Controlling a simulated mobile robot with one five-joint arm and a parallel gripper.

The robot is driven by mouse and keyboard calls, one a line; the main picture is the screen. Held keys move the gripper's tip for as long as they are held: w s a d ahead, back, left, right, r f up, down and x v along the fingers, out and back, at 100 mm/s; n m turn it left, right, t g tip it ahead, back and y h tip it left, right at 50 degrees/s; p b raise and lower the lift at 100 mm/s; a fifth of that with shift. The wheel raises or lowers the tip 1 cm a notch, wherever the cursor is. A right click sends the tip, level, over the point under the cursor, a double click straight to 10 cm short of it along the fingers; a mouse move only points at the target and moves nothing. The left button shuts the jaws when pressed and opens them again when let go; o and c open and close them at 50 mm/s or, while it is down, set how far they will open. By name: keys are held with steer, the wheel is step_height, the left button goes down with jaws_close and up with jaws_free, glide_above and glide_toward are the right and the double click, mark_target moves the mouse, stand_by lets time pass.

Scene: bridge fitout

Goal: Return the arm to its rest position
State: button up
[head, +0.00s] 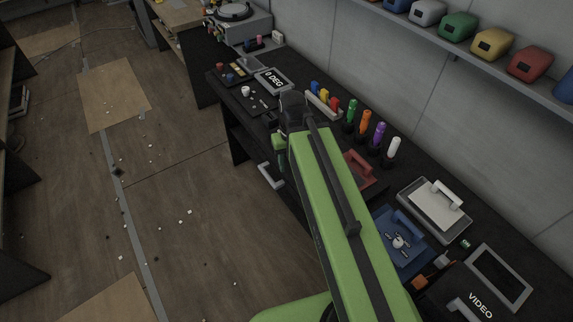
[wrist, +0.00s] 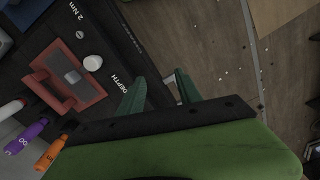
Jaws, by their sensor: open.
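My green arm reaches up the middle of the head view over the front part of the dark bench (head: 232,95). In the wrist view my gripper (wrist: 160,85) shows two dark green fingers spread apart. Nothing is between them; bench edge and wooden floor (wrist: 215,45) lie behind. The fingers are by the bench's front edge, to the right of a red tray with a handle (wrist: 72,80) in the wrist view.
Colored handles, including a purple one (head: 377,136), stand along the bench back. A blue tray (head: 405,228), a white-lidded tray (head: 433,202) and a VIDEO unit (head: 468,303) sit at right. A shelf (head: 455,52) with colored bins hangs above. The floor at left is mostly open, with scattered bits.

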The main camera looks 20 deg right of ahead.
steer(key=shift+s+a+f+b, duration=0.2)
steer(key=shift+a+f+b, duration=0.55)
steer(key=shift+a, duration=0.15)
steer(key=shift+c, duration=0.5)
